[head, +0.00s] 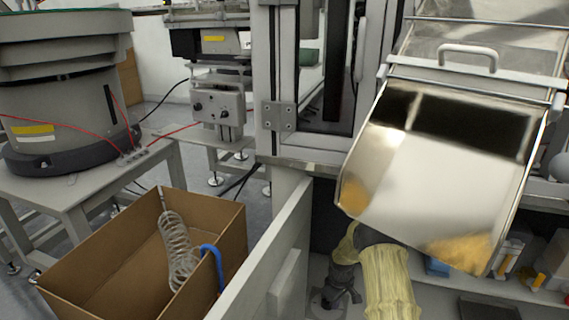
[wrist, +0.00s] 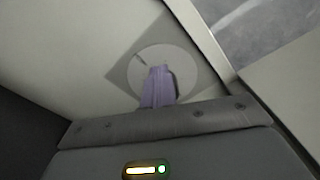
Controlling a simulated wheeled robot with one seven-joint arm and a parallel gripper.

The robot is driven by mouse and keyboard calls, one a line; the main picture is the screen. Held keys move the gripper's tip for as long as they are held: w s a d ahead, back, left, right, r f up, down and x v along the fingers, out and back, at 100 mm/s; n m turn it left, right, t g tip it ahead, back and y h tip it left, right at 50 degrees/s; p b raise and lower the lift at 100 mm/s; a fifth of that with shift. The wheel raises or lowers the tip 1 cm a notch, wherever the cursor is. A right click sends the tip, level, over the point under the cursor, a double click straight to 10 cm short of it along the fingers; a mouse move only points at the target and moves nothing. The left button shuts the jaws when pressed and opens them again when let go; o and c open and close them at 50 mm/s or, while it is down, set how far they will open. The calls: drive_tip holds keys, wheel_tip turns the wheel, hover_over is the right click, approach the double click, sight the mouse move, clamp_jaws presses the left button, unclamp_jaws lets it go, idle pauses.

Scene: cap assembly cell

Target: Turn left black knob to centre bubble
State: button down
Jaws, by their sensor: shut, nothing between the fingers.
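Two small dark knobs sit on the front of a grey bracket unit under the linear feeder in the head view. The left black knob (head: 197,106) is a little higher in the picture than the right knob (head: 223,113). No bubble can be made out in either view. In the wrist view my gripper (wrist: 160,70) shows its purple fingers together, with nothing between them. They point at a pale round disc (wrist: 180,68) on a darker square patch of a light surface; I cannot tell whether they touch it. The knobs are not recognisable in the wrist view.
A large grey bowl feeder (head: 60,95) stands on a table at the left. An open cardboard box (head: 75,280) with a coiled hose is below it. A light panel (head: 270,250) stands right of the box.

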drive_tip(key=shift+w+d+r+p, duration=0.1)
drive_tip(key=shift+w+d+p, duration=0.2)
drive_tip(key=shift+p, duration=0.35)
drive_tip(key=shift+s+d+p, duration=0.15)
drive_tip(key=shift+p, duration=0.2)
drive_tip(key=shift+s+d, duration=0.1)
wheel_tip(320, 180, up, 6)
drive_tip(key=p, duration=0.5)
drive_tip(key=shift+s, duration=0.1)
